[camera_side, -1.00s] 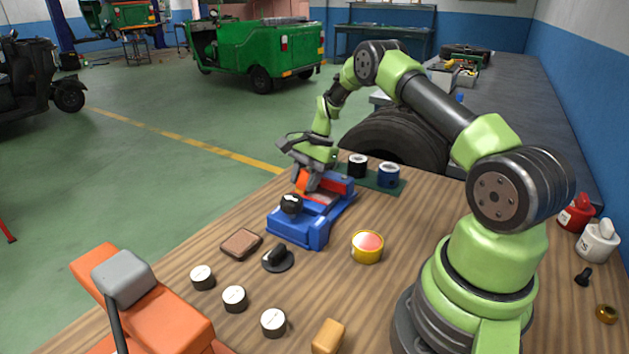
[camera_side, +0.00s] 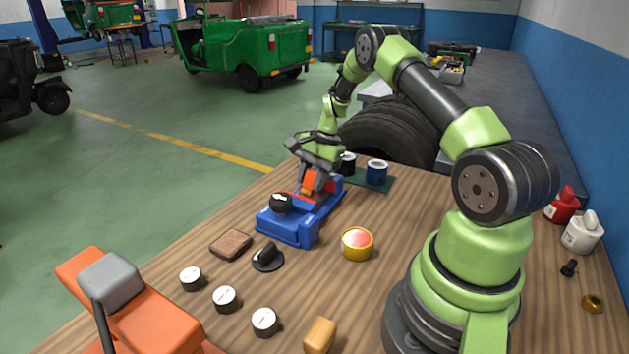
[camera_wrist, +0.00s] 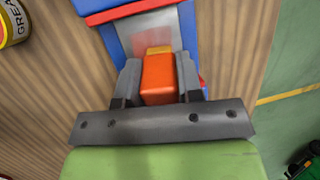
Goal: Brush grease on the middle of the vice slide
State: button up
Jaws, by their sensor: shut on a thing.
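My gripper (camera_side: 311,183) is shut on an orange brush handle (camera_wrist: 158,80), low over the blue vice (camera_side: 286,228). The brush's tan bristle end (camera_wrist: 159,50) points at the vice's grey metal slide (camera_wrist: 136,32) in the wrist view. A pinkish smear (camera_wrist: 174,36) shows on the slide ahead of the bristles. I cannot tell whether the bristles touch the slide. The vice has red jaw parts and a black knob (camera_side: 281,203) at its near end. The grease tin (camera_side: 357,244) is yellow with pinkish-red content; its label shows in the wrist view (camera_wrist: 13,24).
A brown block (camera_side: 231,244), a black rotary knob (camera_side: 267,257) and several white-topped round pieces lie in front of the vice. Two cups, one dark blue (camera_side: 377,172), stand on a green mat behind. Red and white bottles are far right.

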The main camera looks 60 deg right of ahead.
jog(key=shift+w, duration=1.8)
jog(key=shift+s, duration=2.75)
jog(key=shift+w+r, duration=0.1)
jog(key=shift+r, duration=3.9)
